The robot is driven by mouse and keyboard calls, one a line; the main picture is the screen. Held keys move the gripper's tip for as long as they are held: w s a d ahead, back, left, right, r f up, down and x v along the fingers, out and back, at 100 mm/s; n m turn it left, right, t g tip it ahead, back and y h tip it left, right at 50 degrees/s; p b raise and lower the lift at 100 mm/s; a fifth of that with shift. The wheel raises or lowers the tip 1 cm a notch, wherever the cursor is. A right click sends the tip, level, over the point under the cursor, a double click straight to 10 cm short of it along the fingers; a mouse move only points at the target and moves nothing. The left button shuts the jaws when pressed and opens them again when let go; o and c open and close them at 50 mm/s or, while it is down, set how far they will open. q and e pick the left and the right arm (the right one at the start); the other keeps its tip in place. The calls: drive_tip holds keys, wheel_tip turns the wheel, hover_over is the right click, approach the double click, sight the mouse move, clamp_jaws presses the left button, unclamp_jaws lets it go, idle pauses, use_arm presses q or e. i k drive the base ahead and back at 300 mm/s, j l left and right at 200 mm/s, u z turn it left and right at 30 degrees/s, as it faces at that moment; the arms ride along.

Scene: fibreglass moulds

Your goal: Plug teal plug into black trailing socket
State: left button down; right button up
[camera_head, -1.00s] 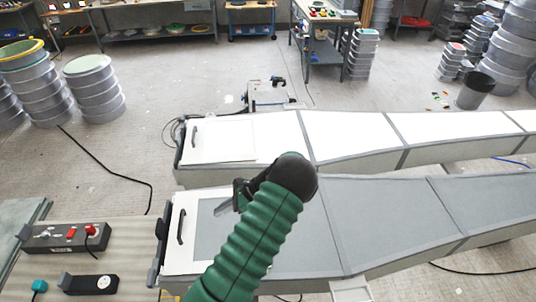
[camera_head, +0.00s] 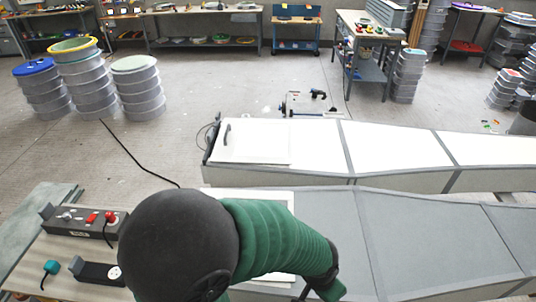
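The teal plug (camera_head: 52,267) lies at the left end of the work table, with a dark cable running down from it. The black trailing socket (camera_head: 97,272) lies just right of the plug, apart from it. Its round pale outlet face (camera_head: 114,272) is at its right end and looks empty. One of my arms, with a green sleeve and a large black joint, crosses the lower middle, right of the socket. Its far end bends down at the bottom edge, and no gripper fingers can be made out. My other arm is not seen.
A larger black socket box (camera_head: 85,221) with red parts sits behind the trailing socket. Two long moulds, one white (camera_head: 390,148) and one grey (camera_head: 430,225), extend rightward. Stacked drums (camera_head: 85,80) stand at the back left. Open floor lies between.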

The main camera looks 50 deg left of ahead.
sight(83, 270)
drive_tip(key=j+u, duration=0.15)
drive_tip(key=u, duration=3.5)
